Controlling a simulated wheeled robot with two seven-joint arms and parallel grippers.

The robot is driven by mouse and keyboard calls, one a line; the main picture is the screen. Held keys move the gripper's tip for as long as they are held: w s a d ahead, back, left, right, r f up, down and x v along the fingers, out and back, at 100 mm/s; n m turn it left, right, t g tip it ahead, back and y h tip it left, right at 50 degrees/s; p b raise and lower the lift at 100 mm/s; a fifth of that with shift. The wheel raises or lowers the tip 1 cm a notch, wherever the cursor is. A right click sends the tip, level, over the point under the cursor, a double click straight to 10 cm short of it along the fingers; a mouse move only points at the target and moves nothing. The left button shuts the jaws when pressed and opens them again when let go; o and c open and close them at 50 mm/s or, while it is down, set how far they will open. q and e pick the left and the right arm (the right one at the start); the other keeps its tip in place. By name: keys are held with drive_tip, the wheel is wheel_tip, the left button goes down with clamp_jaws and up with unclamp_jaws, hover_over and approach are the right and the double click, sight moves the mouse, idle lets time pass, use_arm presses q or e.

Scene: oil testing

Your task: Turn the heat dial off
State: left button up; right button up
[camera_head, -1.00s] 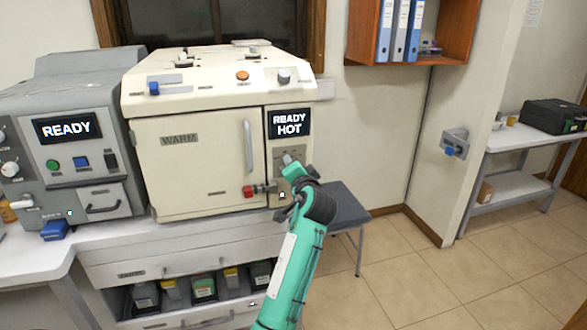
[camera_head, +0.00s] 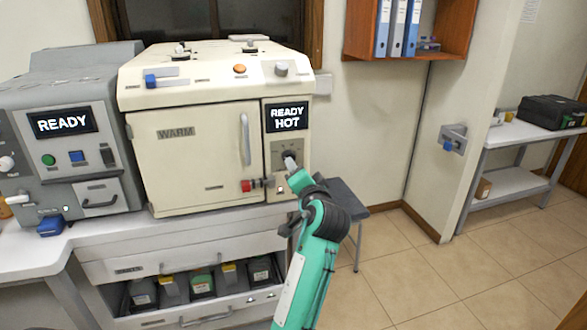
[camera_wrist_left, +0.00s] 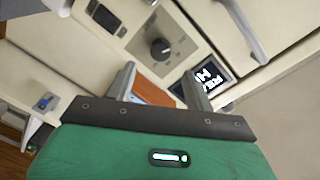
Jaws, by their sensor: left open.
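The heat dial is a dark round knob (camera_wrist_left: 160,49) on a tan panel under the "READY HOT" display (camera_head: 287,117) of the cream oven. In the head view the dial is mostly hidden behind my left gripper (camera_head: 291,165). In the left wrist view the left gripper (camera_wrist_left: 160,84) is open, with a pale finger on each side and the dial beyond the fingertips, roughly between them. I see no contact with the dial. The display (camera_wrist_left: 210,82) is partly covered by one finger there. My right gripper is not in view.
The oven door (camera_head: 190,160) with its upright handle (camera_head: 245,139) is left of the panel. A red-ended latch (camera_head: 249,186) juts out close to my arm. A dark stool (camera_head: 342,197) stands to the right, with open floor beyond.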

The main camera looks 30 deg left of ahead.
use_arm(q)
drive_tip(key=shift+v, duration=2.3)
